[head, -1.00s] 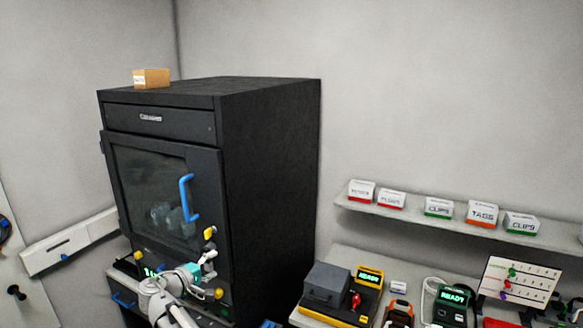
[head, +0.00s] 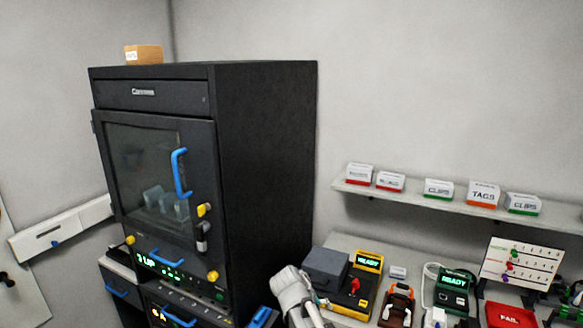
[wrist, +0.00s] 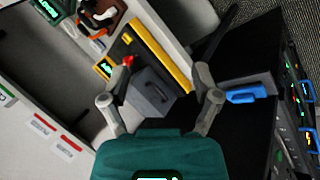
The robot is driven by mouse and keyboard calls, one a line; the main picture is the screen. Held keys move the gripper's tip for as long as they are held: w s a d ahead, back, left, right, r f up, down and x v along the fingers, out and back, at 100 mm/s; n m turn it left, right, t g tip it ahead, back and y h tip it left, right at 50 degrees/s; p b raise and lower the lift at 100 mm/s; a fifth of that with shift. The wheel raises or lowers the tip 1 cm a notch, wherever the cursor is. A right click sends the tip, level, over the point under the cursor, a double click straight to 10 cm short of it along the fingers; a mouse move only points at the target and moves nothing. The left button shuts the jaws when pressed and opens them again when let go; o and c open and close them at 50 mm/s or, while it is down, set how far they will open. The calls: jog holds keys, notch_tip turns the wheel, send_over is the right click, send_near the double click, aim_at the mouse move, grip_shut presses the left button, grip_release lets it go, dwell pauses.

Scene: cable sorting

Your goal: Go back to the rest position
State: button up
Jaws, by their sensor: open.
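My gripper (wrist: 160,98) shows in the wrist view with its two grey fingers spread apart. It is open and nothing is between the fingers. In the head view my arm stands in front of the bench at the bottom middle, just left of the yellow device (head: 345,302). The gripper's fingers are not clearly visible there.
A tall black cabinet (head: 265,180) with a closed glass door and blue handle (head: 181,172) stands at left. A small cardboard box (head: 143,54) is on top. A shelf (head: 420,200) carries several labelled boxes. The bench holds a green-lit READY device (head: 452,292) and a red FAIL item (head: 508,315).

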jog(key=s+d+f+m+g+y+b, duration=0.3)
jog(key=s+d+f+m+y+b, duration=0.1)
jog(key=s+d+f, duration=0.4)
jog(key=shift+s+d+f+y+b, duration=0.15)
jog(key=shift+s+d+y+b, duration=0.35)
jog(key=shift+s+y, duration=0.55)
jog(key=shift+s, duration=0.1)
